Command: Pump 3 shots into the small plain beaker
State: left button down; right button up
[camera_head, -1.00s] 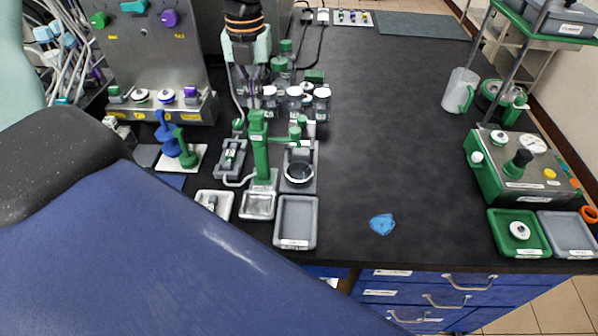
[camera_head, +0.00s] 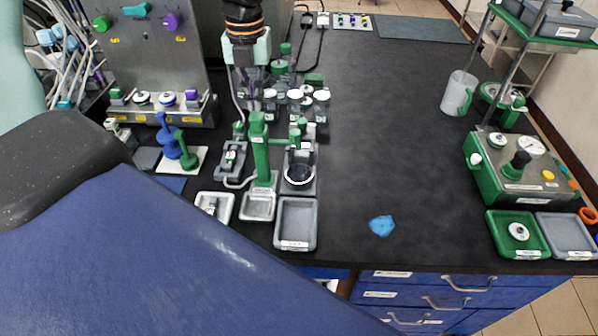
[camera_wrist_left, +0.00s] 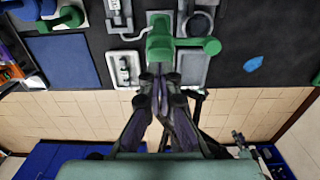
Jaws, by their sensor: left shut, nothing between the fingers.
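The green pump (camera_head: 260,150) stands upright on the bench, with its spout reaching right; it also shows in the left wrist view (camera_wrist_left: 161,42). A small round, clear beaker (camera_head: 299,174) stands on a grey base below and in front of the spout; its rim also shows in the wrist view (camera_wrist_left: 198,24). My left gripper (camera_head: 251,106) points down at the pump's top. It is shut and empty, with its fingertips (camera_wrist_left: 160,74) close together at the pump head. I cannot tell whether they touch it. My right gripper is not in view.
White-capped bottles (camera_head: 295,100) stand close behind the pump. An empty grey tray (camera_head: 278,235) lies in front, with a metal tray (camera_head: 259,205) beside it. A blue patch (camera_head: 382,226) lies to the right. The middle of the bench is clear.

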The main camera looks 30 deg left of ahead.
pick_arm(q)
jog(key=shift+w+a+f, duration=0.1)
jog(key=shift+w+f, duration=0.05)
